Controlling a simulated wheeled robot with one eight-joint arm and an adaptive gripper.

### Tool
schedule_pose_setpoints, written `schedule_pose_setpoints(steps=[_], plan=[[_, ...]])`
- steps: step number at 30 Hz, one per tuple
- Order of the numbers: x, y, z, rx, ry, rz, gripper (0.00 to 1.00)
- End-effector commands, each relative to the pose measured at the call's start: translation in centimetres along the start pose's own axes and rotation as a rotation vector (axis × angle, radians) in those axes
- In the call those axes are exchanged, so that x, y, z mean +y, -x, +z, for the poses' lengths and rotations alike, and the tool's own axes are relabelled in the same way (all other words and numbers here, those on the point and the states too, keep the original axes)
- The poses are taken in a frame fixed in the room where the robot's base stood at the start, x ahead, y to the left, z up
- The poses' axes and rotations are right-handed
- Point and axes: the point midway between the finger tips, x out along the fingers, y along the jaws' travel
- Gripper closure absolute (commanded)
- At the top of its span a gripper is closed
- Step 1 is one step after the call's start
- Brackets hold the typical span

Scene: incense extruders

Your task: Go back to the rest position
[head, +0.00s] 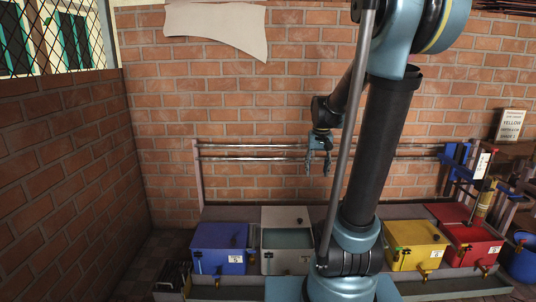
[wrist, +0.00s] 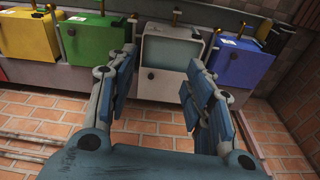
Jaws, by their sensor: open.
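My gripper (head: 319,163) hangs in front of the brick wall in the head view, above the row of machines and pointing down. Its two blue fingers are apart. In the wrist view my gripper (wrist: 162,75) is open with nothing between the fingers. The white machine (wrist: 168,58) lies beyond the fingertips, with no visible contact. My arm crosses the right middle of the head view and hides part of the row.
The blue (head: 220,248), white (head: 287,242), yellow (head: 414,246) and red (head: 470,242) machines stand in a row. A green machine (wrist: 97,38) shows in the wrist view. Metal rails (head: 250,152) run along the wall. A blue bucket (head: 524,258) stands far right. Brick floor (wrist: 150,135) is clear.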

Motion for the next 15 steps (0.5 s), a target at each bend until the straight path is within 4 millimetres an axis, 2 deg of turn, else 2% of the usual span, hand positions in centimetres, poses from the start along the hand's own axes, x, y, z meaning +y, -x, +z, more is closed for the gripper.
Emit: schedule_pose_setpoints(steps=[1,7,15], plan=[[0.1,0.3,1.5,0.003,0.004,0.0,0.53],[0.5,0.8,6.3,0.016,0.024,-0.001,0.53],[1.0,0.3,12.7,0.034,0.049,-0.002,0.53]])
